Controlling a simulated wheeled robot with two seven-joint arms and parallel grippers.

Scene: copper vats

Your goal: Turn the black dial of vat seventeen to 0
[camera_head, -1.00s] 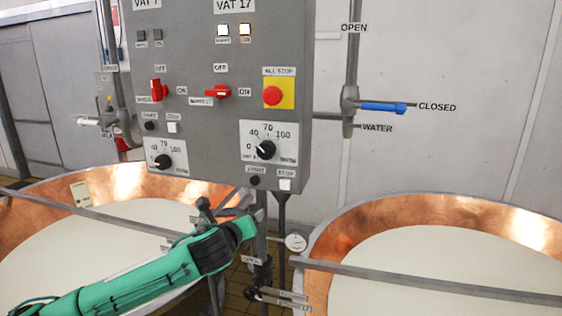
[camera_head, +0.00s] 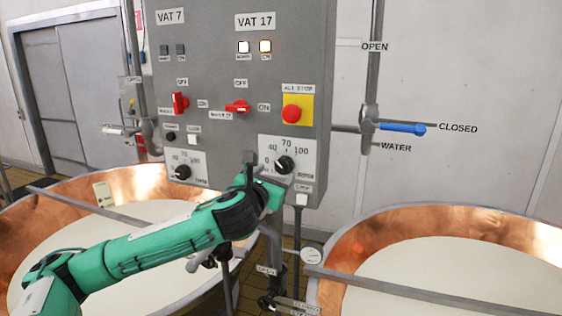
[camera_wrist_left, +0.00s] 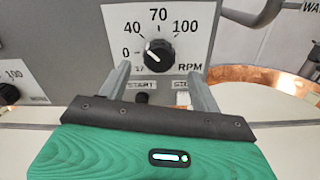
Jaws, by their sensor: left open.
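The black dial (camera_head: 284,164) of vat 17 sits on a white scale plate (camera_head: 299,150) low on the right of the grey control panel. It also shows in the left wrist view (camera_wrist_left: 158,54), where the plate reads 0, 40, 70, 100 and RPM. The dial's white mark lies on its left side there; its exact reading is hard to tell. My left gripper (camera_wrist_left: 157,74) is open and empty, with its fingertips just below the dial, one to each side, seemingly not touching it. In the head view this gripper (camera_head: 266,176) partly covers the plate's lower left.
Vat 7's dial (camera_head: 182,172) is to the left. Above are red switches (camera_head: 237,107) and the red all-stop button (camera_head: 291,113). Start and stop buttons (camera_wrist_left: 141,98) sit below the dial. Copper vats (camera_head: 440,218) stand on both sides, with a blue-handled water valve (camera_head: 402,127) right.

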